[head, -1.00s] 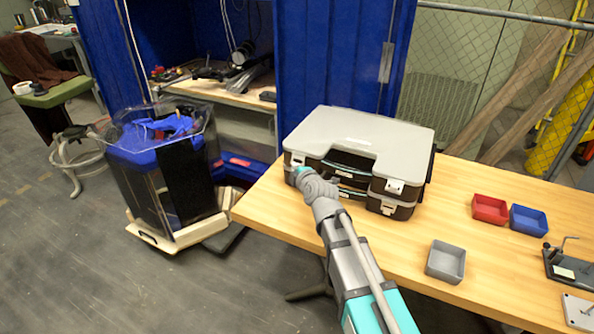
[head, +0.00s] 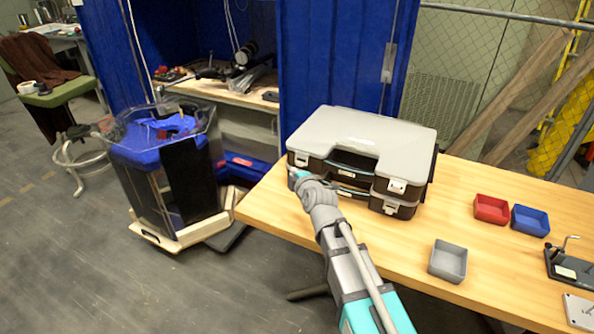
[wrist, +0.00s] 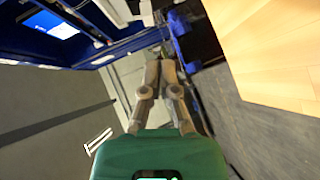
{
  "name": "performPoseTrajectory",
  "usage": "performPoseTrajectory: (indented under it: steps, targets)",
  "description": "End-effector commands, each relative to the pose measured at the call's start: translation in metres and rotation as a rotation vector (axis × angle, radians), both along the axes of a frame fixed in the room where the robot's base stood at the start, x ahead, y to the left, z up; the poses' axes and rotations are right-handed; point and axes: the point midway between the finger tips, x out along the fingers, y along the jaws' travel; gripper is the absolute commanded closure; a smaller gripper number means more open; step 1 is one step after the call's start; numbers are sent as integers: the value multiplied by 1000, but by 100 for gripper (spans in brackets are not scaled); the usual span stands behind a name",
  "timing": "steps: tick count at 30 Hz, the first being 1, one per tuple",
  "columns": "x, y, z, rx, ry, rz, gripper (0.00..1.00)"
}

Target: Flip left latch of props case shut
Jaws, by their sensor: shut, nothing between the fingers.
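The props case (head: 365,135) has a pale grey lid and dark sides and sits on the wooden table. Its left latch (head: 301,159), small and white, is at the front left corner; whether it is up or down is too small to tell. The right latch (head: 397,186) shows at the front right. My gripper (head: 294,172) is just below the left latch, at the case's front left; its fingertips are mostly hidden in the head view. In the wrist view my gripper (wrist: 160,57) has its fingers together and empty. I cannot tell whether it touches the case.
Red (head: 491,209), blue (head: 529,221) and grey (head: 447,260) bins stand on the table (head: 400,245) to the right. A clear-walled tank with blue parts (head: 165,165) stands on the floor left of the table. The table's left end is close to my gripper.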

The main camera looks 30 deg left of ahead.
Motion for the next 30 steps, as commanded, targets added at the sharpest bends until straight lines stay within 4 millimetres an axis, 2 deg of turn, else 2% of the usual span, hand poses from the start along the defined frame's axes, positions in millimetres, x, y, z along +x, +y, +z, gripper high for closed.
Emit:
performPoseTrajectory:
  steps: [3,14,21,30]
  targets:
    - [-17,-14,5,2,1,-2,100]
    - [-59,-57,15,0,1,-1,100]
    - [-69,-69,18,1,1,-2,100]
    - [-71,-72,18,1,1,-2,100]
